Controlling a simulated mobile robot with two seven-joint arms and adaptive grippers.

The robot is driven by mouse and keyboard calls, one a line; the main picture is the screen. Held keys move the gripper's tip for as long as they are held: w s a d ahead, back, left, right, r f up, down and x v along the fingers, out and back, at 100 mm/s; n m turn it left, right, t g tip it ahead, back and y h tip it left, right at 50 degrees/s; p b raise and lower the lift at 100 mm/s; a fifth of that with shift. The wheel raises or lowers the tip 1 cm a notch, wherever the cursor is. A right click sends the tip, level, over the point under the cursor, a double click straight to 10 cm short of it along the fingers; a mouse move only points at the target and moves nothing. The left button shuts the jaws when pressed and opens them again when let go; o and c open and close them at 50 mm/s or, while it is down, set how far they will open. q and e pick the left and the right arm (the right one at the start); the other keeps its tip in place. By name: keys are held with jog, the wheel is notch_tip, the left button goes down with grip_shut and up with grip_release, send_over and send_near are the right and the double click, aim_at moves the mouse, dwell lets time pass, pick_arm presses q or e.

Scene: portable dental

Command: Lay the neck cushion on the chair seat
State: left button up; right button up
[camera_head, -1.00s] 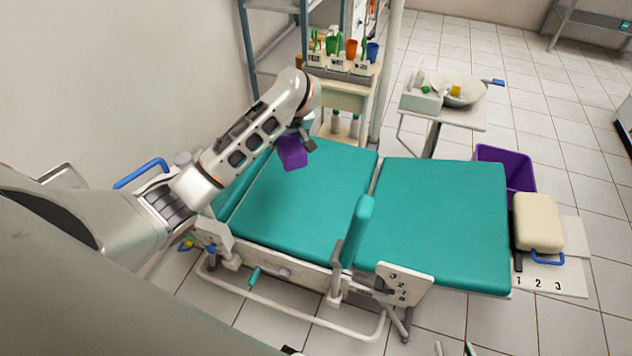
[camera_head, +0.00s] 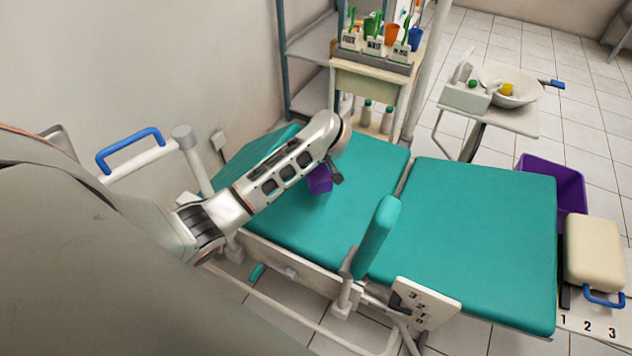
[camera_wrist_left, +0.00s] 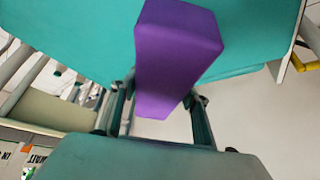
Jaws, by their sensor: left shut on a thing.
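The neck cushion is a purple block (camera_head: 320,180), mostly hidden behind my left arm in the head view. In the left wrist view the purple neck cushion (camera_wrist_left: 175,55) is held between the fingers of my left gripper (camera_wrist_left: 160,105). My left gripper (camera_head: 334,172) is shut on it over the teal padded chair. The chair seat (camera_head: 465,235) is the wide flat pad to the right of the gripper. The teal pad under the gripper (camera_head: 290,220) is the neighbouring section; I cannot tell whether the cushion touches it. My right gripper is out of view.
A teal armrest (camera_head: 377,238) stands up at the chair's near side. A trolley with coloured cups (camera_head: 375,62) and a side table with a basin (camera_head: 510,86) stand behind. A purple bin (camera_head: 552,185) and a cream cushioned box (camera_head: 594,252) are at the right. The seat is clear.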

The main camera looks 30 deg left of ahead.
pick_arm(q)
notch_tip(320, 180, down, 2)
jog(key=shift+f, duration=0.15)
notch_tip(320, 180, down, 5)
jog(key=shift+s+r+b, duration=0.1)
jog(key=shift+b, duration=1)
jog(key=shift+f, duration=0.6)
jog(key=o, duration=1.1)
jog(key=shift+o, duration=0.2)
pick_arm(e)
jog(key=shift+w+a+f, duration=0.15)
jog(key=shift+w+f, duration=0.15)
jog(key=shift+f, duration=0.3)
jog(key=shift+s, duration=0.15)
